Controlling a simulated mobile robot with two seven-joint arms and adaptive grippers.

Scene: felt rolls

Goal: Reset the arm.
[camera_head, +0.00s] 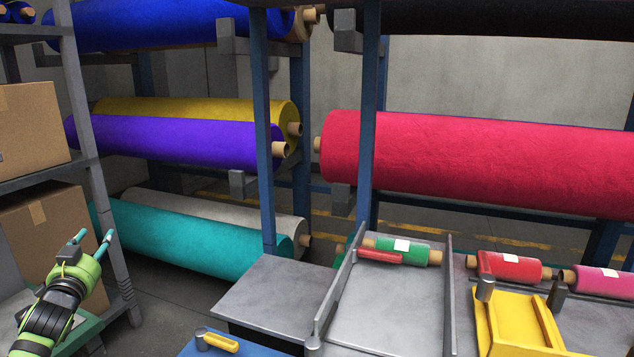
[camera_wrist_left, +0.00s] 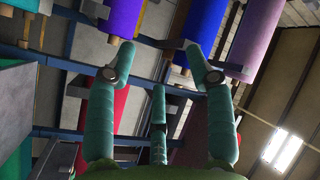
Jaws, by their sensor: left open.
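My left gripper (camera_head: 92,238) is at the lower left of the head view, in front of the shelf with cardboard boxes. Its teal fingers are spread and hold nothing. In the left wrist view the fingers (camera_wrist_left: 160,65) are apart with nothing between their tips, and large fabric rolls show beyond them. My right gripper is not in view.
A metal shelf (camera_head: 88,165) with cardboard boxes (camera_head: 32,125) stands close to my left gripper. Racks behind hold purple (camera_head: 175,142), teal (camera_head: 190,240) and red (camera_head: 460,155) rolls. A grey tray (camera_head: 385,300) bears a small green roll (camera_head: 422,253). A yellow holder (camera_head: 515,325) stands at right.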

